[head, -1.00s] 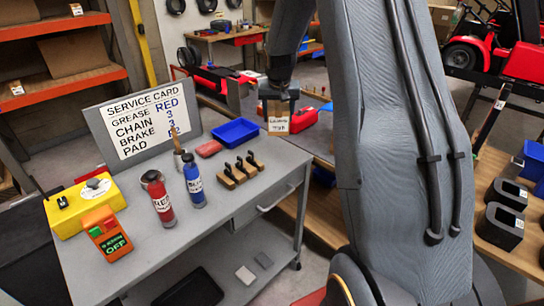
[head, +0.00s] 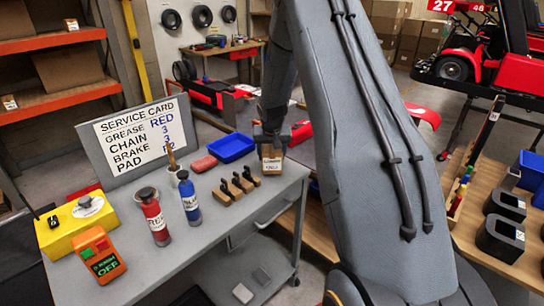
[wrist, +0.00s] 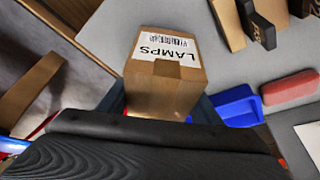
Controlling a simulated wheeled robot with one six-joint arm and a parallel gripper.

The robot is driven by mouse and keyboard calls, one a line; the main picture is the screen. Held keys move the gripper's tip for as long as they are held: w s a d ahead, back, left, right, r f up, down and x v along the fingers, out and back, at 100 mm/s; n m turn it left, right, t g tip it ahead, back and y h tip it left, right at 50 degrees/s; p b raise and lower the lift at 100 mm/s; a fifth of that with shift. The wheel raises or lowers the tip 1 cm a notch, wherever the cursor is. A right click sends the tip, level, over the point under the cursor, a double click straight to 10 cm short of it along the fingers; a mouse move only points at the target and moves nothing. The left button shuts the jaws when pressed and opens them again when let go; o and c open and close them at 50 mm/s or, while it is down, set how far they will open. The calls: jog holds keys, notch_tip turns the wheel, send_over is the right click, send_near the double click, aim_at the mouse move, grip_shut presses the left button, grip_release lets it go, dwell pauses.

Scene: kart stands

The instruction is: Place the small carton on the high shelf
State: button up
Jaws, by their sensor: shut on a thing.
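The small carton (head: 271,163) is a brown box with a white label. The label reads LAMPS in the wrist view, where the carton (wrist: 165,73) sits upper middle. My gripper (head: 271,142) is shut on the carton, which appears by the far right corner of the grey cart. I cannot tell whether it touches the cart top. In the wrist view a dark finger shows on each side, and my gripper body hides its near end. An orange-edged rack at the left has an upper shelf (head: 50,42) and a lower shelf (head: 60,98), both with cartons.
The grey cart (head: 225,210) carries a service card sign (head: 135,130), a yellow box (head: 75,222), an orange meter (head: 97,254), red and blue bottles, a blue tray (head: 231,147) and wooden blocks. My arm hides much of the right middle.

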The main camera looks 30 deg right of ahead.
jog(key=shift+f, duration=0.65)
jog(key=shift+f, duration=0.1)
jog(key=o, duration=1.4)
